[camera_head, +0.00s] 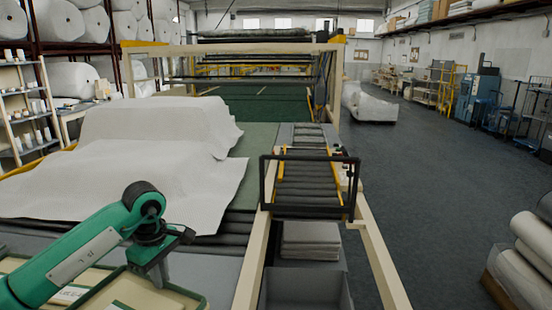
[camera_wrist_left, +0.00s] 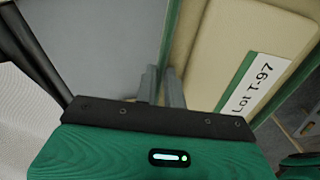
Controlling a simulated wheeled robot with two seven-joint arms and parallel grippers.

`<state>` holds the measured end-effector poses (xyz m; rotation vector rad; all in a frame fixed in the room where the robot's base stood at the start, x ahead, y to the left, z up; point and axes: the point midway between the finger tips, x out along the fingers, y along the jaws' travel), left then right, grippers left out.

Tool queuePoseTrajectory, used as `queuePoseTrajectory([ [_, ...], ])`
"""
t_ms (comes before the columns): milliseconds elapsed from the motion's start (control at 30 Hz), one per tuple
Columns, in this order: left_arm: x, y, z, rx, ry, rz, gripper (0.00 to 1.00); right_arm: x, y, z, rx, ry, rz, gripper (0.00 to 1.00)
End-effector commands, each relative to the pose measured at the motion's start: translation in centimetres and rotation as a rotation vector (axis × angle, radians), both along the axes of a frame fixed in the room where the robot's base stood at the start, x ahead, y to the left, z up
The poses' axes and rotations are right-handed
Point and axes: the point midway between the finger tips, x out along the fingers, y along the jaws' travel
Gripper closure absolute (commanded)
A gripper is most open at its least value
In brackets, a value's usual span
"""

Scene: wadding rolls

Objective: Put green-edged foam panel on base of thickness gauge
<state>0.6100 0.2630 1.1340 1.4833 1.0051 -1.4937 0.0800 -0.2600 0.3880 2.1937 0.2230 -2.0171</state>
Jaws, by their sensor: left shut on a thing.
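Cream panels with green edges lie at the bottom left of the head view, one of them (camera_head: 150,292) just below my left gripper (camera_head: 160,278). In the left wrist view, the two fingers of my left gripper (camera_wrist_left: 162,88) are close together on the green edge of a cream panel (camera_wrist_left: 186,40). The fingers hide part of that edge. I cannot make out the thickness gauge in either view. My right gripper is not in view.
White wadding (camera_head: 140,150) covers the table behind my left arm. A black frame (camera_head: 310,186) stands over a roller conveyor (camera_head: 308,165) on the right. Stacked grey sheets (camera_head: 311,240) lie below it. The floor (camera_head: 430,190) farther right is mostly clear.

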Motion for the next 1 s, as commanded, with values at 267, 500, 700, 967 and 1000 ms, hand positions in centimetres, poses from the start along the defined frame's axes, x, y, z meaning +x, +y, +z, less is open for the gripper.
queuePoseTrajectory([
  [267, -3.9, -1.6, -4.2, -0.001, 0.003, -0.365, 1.00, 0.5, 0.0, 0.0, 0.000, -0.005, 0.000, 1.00],
  [500, -10.0, -3.6, -8.9, -0.006, 0.002, -0.850, 1.00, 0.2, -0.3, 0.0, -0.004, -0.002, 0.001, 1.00],
  [700, -13.7, -4.7, -11.0, -0.008, 0.000, -1.109, 1.00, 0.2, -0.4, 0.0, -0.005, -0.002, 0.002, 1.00],
  [967, -14.8, -5.0, -11.5, -0.008, -0.002, -1.189, 1.00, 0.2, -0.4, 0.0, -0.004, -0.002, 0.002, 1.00],
  [1000, -14.8, -5.0, -11.5, -0.007, -0.002, -1.189, 1.00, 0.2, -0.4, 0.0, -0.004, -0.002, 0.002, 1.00],
])
